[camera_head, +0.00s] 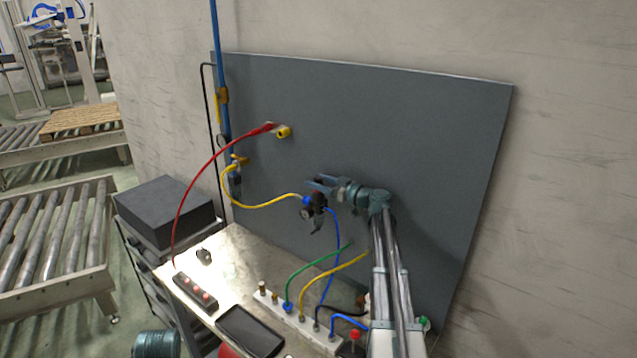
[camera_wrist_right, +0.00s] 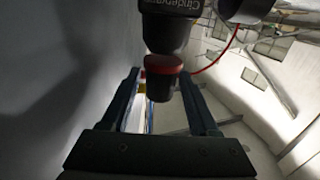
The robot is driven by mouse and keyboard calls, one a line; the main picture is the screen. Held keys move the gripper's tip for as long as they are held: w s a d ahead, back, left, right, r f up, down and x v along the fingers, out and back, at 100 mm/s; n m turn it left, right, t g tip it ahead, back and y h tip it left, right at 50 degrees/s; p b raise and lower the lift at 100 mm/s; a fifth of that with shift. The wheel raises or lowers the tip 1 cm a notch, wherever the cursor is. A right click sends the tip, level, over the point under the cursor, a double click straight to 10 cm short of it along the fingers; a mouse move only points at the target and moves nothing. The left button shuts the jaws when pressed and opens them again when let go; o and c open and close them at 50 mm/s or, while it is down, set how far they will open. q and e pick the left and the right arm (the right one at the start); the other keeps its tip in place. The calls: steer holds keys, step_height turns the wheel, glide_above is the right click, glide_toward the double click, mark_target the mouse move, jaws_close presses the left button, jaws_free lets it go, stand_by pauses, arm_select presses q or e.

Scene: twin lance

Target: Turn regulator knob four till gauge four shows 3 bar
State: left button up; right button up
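A small black regulator (camera_head: 318,200) hangs in front of the grey panel, with a blue part at its left and a yellow and a blue hose joined to it. A round gauge (camera_head: 306,213) sits low on it, too small to read. My right gripper (camera_head: 314,187) is at the regulator's top. In the right wrist view, a black knob (camera_wrist_right: 160,88) with a red ring lies between its two fingers (camera_wrist_right: 158,74), with gaps on both sides. The regulator body (camera_wrist_right: 167,32) is beyond it. I cannot read a number on the regulator. My left gripper is not in view.
The grey panel (camera_head: 420,130) leans on the wall behind. A bench (camera_head: 240,262) below carries a white manifold (camera_head: 290,312) with hoses, a dark tablet (camera_head: 250,331) and a button box (camera_head: 194,292). A red hose (camera_head: 190,178) arches at the left. Roller conveyors (camera_head: 55,245) stand farther left.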

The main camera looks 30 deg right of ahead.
steer(key=shift+o, duration=0.3)
steer(key=v, duration=1.3)
steer(key=shift+s+d, duration=0.15)
steer(key=shift+s, duration=0.2)
